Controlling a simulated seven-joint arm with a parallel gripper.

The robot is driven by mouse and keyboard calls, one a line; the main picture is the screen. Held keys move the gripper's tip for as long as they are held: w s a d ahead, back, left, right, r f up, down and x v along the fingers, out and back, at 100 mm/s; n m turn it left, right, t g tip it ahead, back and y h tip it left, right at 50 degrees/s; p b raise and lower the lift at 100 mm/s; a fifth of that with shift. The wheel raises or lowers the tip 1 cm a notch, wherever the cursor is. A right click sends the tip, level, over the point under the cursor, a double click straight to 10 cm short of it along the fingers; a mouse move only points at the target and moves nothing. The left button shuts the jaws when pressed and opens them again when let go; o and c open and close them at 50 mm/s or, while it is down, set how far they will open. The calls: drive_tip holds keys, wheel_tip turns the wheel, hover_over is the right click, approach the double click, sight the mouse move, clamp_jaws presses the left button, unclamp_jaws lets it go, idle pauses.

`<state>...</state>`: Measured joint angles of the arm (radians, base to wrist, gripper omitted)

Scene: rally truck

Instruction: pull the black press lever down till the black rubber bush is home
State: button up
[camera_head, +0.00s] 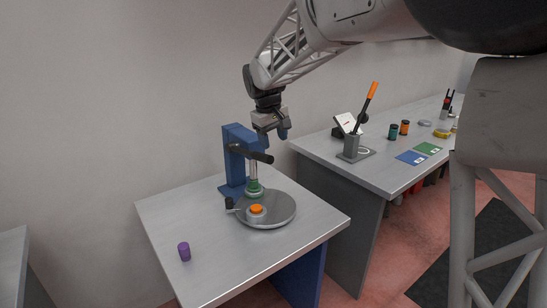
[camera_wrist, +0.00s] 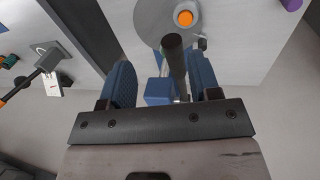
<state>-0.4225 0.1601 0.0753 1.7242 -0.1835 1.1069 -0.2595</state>
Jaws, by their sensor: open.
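The blue arbor press (camera_head: 236,150) stands at the back of the near bench. Its black press lever (camera_head: 262,157) sticks out from the head to the right, roughly level. My gripper (camera_head: 273,131) is open and empty, just above the lever. In the wrist view the lever (camera_wrist: 173,55) shows between the two spread blue fingers, nearer the right one; I see no grip on it. Below the steel ram, a green-topped piece (camera_head: 254,186) sits on the round grey plate (camera_head: 284,208). I cannot make out the black rubber bush for certain.
An orange-topped round piece (camera_head: 256,210) sits at the plate's front. A small black knob (camera_head: 229,203) is at its left. A purple cylinder (camera_head: 184,251) stands at the bench's front left. A second bench at right carries an orange-handled lever tool (camera_head: 366,110).

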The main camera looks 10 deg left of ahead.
hover_over(263, 154)
drive_tip(key=shift+s+a+f+n, duration=0.4)
drive_tip(key=shift+s+f, duration=0.05)
drive_tip(key=shift+f, duration=0.25)
drive_tip(key=shift+f, duration=0.1)
drive_tip(key=shift+w+d+f, duration=0.2)
drive_tip(key=shift+f, duration=1.05)
drive_tip(key=shift+w+d+f, duration=0.15)
drive_tip(key=shift+f, duration=1.1)
drive_tip(key=shift+w+d+f, duration=0.2)
drive_tip(key=shift+f, duration=1.05)
clamp_jaws()
